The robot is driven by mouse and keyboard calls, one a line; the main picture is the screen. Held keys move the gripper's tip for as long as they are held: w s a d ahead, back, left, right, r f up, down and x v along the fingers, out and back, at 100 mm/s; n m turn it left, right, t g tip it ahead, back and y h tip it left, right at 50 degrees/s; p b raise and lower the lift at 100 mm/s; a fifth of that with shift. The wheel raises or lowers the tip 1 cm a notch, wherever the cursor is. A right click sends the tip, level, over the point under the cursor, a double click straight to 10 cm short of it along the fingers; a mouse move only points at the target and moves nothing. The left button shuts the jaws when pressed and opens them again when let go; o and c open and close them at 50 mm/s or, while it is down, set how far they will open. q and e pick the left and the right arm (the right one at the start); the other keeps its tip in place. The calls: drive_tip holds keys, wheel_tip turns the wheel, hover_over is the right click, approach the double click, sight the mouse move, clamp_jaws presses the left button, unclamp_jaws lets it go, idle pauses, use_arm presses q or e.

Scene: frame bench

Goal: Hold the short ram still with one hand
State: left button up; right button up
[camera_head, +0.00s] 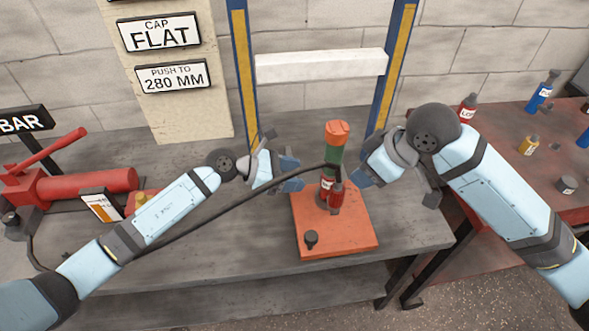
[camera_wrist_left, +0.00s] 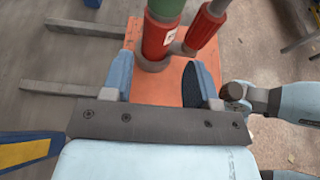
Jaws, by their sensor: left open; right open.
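The short ram (camera_head: 325,184) is a red cylinder standing upright on an orange base plate (camera_head: 358,235), with a green section (camera_head: 331,157) and an orange-red cap (camera_head: 337,130) stacked above it. A smaller red coupler (camera_head: 336,198) stands at its side, where a black hose ends. My left gripper (camera_head: 297,174) is open, just left of the ram. In the left wrist view the ram (camera_wrist_left: 157,38) shows beyond my open, empty fingers (camera_wrist_left: 160,78). My right gripper (camera_head: 358,173) is open close to the ram's right side; its contact with the stack cannot be told.
Blue-yellow posts (camera_head: 244,70) and a white crossbeam (camera_head: 320,66) rise behind. Bottles stand on the red table (camera_head: 500,135) at right.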

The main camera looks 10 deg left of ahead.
sight(330, 180)
use_arm(q)
drive_tip(key=x, duration=1)
drive_tip(key=shift+a, duration=0.1)
clamp_jaws()
